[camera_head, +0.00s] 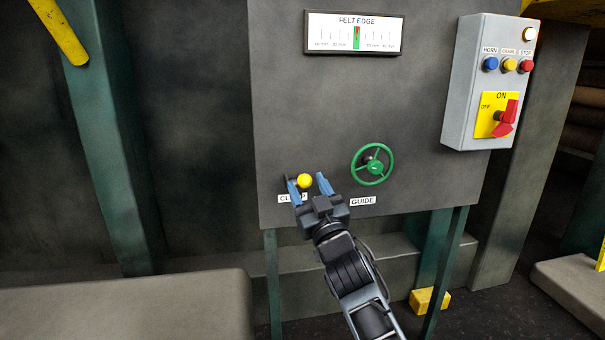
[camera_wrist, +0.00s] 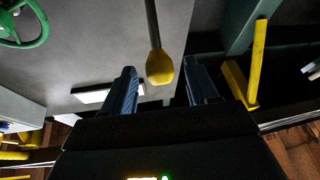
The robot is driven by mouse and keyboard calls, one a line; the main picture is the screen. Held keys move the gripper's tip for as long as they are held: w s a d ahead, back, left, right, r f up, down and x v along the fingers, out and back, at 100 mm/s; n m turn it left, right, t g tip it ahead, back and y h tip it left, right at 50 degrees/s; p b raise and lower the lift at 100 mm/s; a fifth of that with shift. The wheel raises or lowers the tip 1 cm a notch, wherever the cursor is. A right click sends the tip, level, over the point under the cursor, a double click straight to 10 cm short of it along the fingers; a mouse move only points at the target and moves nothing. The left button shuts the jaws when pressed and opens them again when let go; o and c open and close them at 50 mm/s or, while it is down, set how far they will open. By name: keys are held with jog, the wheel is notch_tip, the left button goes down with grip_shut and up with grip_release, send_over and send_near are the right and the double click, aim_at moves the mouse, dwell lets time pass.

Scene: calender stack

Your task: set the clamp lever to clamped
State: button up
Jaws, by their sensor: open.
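The clamp lever's yellow knob (camera_head: 304,181) shows on the grey panel in the head view, above the partly covered clamp label (camera_head: 287,198). In the wrist view the yellow knob (camera_wrist: 159,68) sits at the end of a dark rod (camera_wrist: 152,25). My gripper (camera_head: 306,184) is open, with its blue-grey fingers spread on either side of the knob in the picture. In the wrist view my gripper (camera_wrist: 161,88) shows the knob between its fingertips, with gaps on both sides. I cannot tell the lever's marked position, as the label is partly hidden.
A green handwheel (camera_head: 372,164) with a guide label (camera_head: 363,201) is close to the right of my gripper. A felt edge gauge (camera_head: 354,34) is above. A grey control box (camera_head: 490,80) with buttons and a red switch stands at the right. A green post (camera_head: 108,130) stands left.

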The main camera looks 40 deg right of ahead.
jog(key=shift+x, duration=1.3)
jog(key=shift+c, duration=0.3)
grip_shut()
